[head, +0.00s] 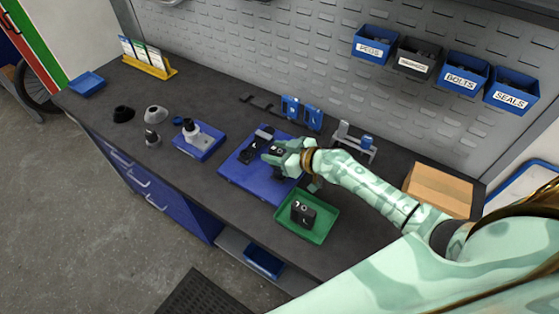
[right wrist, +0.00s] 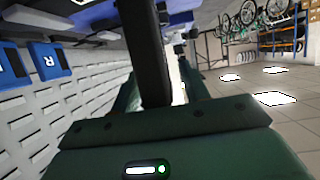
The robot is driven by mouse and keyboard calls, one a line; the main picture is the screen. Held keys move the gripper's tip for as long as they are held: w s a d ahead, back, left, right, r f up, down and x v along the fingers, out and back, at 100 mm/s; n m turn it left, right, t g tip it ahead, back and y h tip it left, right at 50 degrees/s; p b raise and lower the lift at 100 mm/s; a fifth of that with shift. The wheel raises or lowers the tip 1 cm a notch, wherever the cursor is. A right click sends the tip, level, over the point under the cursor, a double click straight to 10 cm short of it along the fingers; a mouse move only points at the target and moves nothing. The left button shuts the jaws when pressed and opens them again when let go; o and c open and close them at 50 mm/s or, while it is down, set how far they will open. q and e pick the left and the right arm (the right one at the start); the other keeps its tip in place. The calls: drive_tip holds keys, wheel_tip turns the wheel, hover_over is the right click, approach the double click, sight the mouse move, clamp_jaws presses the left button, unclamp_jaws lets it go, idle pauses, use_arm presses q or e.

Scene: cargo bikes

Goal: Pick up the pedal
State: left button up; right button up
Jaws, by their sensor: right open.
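My right gripper (head: 276,151) is open, with its fingers low over the blue mat (head: 238,177). A dark part, perhaps the pedal, sits on the mat at the fingers, partly hidden by them. In the right wrist view a dark upright bar (right wrist: 147,50) shows between the open fingers; I cannot tell whether they touch it. A black block (head: 303,212) with light round spots lies in the green tray (head: 322,232). My left gripper is out of view.
Two blue holders (head: 290,108) stand behind the mat; one carries an R. A grey stand (head: 342,135) and a cardboard box (head: 438,186) are to the right. The left front bench is clear.

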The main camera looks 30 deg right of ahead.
drive_tip(key=shift+w+a+f, duration=0.15)
drive_tip(key=shift+w, duration=0.15)
drive_tip(key=shift+s, duration=0.1)
drive_tip(key=c, duration=0.3)
clamp_jaws()
